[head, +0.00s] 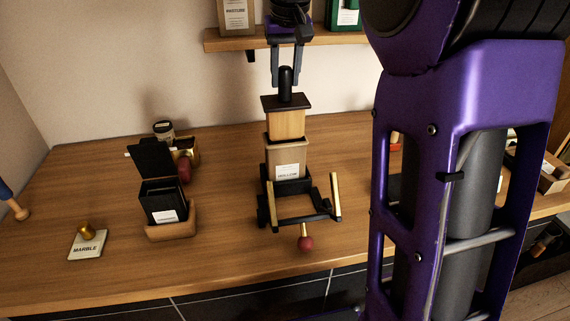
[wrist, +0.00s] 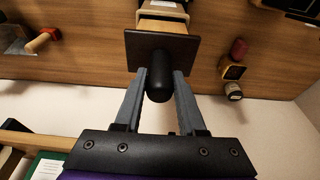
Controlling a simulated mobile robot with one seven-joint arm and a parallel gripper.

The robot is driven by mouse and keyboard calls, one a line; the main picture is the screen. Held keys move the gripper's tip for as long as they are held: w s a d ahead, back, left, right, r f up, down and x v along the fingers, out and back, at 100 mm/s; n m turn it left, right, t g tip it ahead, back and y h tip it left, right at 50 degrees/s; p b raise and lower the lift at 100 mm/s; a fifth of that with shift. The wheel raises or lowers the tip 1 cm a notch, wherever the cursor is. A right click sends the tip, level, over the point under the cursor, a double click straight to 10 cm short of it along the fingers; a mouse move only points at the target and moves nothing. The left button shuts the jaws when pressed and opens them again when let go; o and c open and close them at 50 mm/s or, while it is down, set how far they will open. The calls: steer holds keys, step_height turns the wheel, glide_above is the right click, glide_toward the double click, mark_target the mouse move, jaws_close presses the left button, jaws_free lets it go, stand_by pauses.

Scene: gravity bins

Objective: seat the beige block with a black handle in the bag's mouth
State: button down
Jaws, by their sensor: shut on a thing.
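The beige block (head: 287,124) is upright, with a black plate on top and a black handle (head: 286,84). My gripper (head: 286,84) is shut on the handle from above. In the wrist view, my gripper's fingers (wrist: 160,76) stand on either side of the handle (wrist: 159,88), with the black plate (wrist: 136,45) beyond. The tan bag (head: 286,157) stands upright in a black stand (head: 292,187) with a white label on its front. The block is over the bag's mouth, its lower end at the rim. I cannot tell whether it is inside.
The stand has two brass-coloured arms and a red knob (head: 305,243) in front. A black open-lidded box (head: 161,200) is at left, with a MARBLE card (head: 87,244) beside it. A shelf (head: 235,41) hangs behind. The wooden counter between box and stand is clear.

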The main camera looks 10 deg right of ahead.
mark_target(286, 102)
steer(key=shift+s+f+b+x, duration=0.1)
steer(key=shift+s+b+x, duration=0.25)
steer(key=shift+b+x, duration=0.75)
steer(key=shift+s+f+b+x, duration=0.1)
steer(key=shift+s+b+x, duration=0.4)
steer(key=shift+x, duration=1.1)
steer(key=shift+s+f+b+x, duration=0.1)
steer(key=shift+s+b+x, duration=0.05)
steer(key=shift+b+x, duration=1.05)
stand_by(3.3)
steer(key=shift+c, duration=2.1)
jaws_free()
steer(key=shift+f, duration=0.15)
